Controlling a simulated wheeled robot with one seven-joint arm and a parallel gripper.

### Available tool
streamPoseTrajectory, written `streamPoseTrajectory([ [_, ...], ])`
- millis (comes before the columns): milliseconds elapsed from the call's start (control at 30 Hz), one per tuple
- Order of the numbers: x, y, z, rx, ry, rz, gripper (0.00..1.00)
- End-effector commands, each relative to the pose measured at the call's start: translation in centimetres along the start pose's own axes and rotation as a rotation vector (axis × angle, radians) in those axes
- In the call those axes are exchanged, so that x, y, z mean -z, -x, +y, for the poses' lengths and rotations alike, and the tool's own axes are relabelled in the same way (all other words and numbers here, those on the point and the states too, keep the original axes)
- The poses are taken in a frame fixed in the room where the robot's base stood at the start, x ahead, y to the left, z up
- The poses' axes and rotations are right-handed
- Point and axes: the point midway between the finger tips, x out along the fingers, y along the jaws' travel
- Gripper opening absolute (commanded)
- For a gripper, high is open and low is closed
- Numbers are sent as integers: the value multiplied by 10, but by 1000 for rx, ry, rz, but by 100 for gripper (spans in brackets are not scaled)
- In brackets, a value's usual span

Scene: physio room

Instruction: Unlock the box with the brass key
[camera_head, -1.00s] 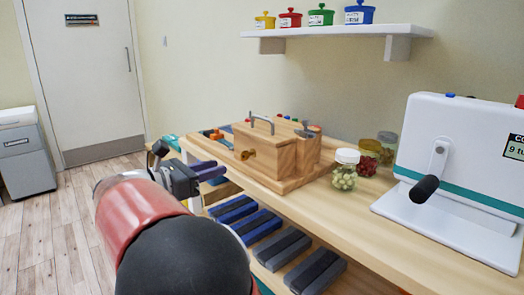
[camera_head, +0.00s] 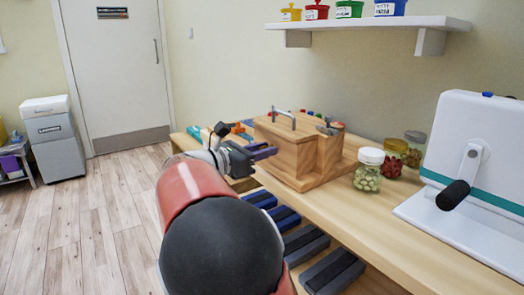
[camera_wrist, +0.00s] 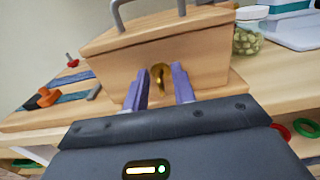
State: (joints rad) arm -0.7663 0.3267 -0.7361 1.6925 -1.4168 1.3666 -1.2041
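The wooden box (camera_head: 293,148) sits on the bench with a metal handle on top; its front face fills the middle of the wrist view (camera_wrist: 200,68). The brass key (camera_wrist: 160,76) shows at the lock on that front face. How deep it sits I cannot tell. My gripper (camera_head: 264,150) is at the box's front. In the wrist view its two purple fingers (camera_wrist: 160,88) are open, one on each side of the key, with gaps visible between. In the head view my gripper hides the key.
Jars (camera_head: 368,170) stand right of the box, beside a white machine with a black-handled crank (camera_head: 453,195). Dark blue and grey weights (camera_head: 333,272) lie below the bench edge. A shelf (camera_head: 375,23) hangs above.

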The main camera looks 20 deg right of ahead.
Motion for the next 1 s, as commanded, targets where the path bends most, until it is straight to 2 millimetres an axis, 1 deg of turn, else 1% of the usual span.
streamPoseTrajectory([
  [100,0,0,0,0,0,0,25],
  [300,0,0,0,0,0,0,0],
  [667,1,0,0,0,-25,1,0],
  [867,2,0,-1,1,-113,1,0],
  [1000,2,0,-1,1,-218,2,0],
])
